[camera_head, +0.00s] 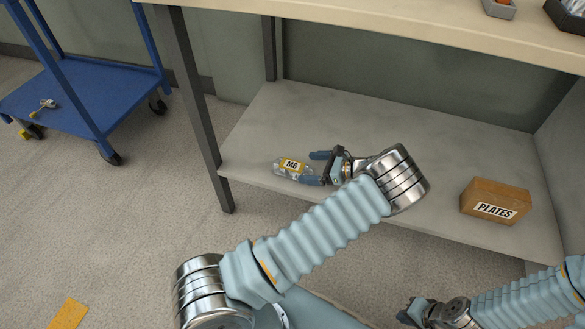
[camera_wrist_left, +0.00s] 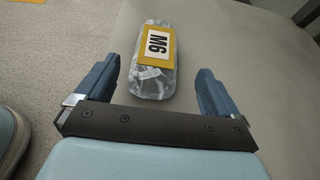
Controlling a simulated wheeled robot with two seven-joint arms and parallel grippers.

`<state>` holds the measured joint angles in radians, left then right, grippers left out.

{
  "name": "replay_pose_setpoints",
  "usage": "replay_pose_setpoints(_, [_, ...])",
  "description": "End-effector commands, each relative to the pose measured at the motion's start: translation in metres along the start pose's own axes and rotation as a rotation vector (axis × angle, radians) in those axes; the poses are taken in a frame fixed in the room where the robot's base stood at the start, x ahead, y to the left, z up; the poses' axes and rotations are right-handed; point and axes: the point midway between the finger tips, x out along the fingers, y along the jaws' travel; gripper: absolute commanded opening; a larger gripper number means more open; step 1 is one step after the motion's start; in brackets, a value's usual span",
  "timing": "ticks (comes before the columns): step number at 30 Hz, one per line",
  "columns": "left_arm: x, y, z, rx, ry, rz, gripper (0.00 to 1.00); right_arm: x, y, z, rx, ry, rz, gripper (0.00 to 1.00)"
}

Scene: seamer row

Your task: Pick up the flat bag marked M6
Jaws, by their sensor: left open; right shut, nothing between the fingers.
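The flat bag marked M6 (camera_head: 292,167) is clear plastic with a yellow and white label. It lies on the grey lower shelf (camera_head: 270,122) near the shelf's front left edge. My left gripper (camera_head: 314,168) is open, and its fingers point left toward the bag. In the left wrist view the bag (camera_wrist_left: 152,62) lies ahead of and partly between the two blue fingers of the left gripper (camera_wrist_left: 152,88), with space on both sides. My right gripper (camera_head: 408,313) is at the bottom of the head view, away from the bag; it is shut and empty.
A brown box marked PLATES (camera_head: 495,201) stands at the right of the shelf. The worktop (camera_head: 400,25) is above the shelf, with a dark table leg (camera_head: 195,100) at the left. A blue cart (camera_head: 85,90) stands on the floor further left.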

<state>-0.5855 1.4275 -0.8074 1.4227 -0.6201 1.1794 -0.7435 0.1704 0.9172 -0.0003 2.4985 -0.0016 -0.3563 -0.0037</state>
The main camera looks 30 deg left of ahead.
Motion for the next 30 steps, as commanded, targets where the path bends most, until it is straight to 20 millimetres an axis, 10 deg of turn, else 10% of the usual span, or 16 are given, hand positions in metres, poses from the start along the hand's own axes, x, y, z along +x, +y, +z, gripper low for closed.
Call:
replay_pose_setpoints(9, [0.046, 0.005, -0.001, 0.001, -0.001, 0.002, 0.96, 0.002, 0.000, 0.000, 0.000, 0.000, 0.000, 0.00])
replay_pose_setpoints(18, [0.051, 0.005, -0.001, 0.001, 0.001, 0.001, 0.94, 0.002, 0.000, 0.000, 0.000, 0.000, 0.000, 0.00])
replay_pose_setpoints(30, [0.051, 0.005, 0.000, 0.000, 0.000, 0.001, 0.35, 0.002, 0.000, 0.000, 0.000, 0.000, 0.000, 0.00])
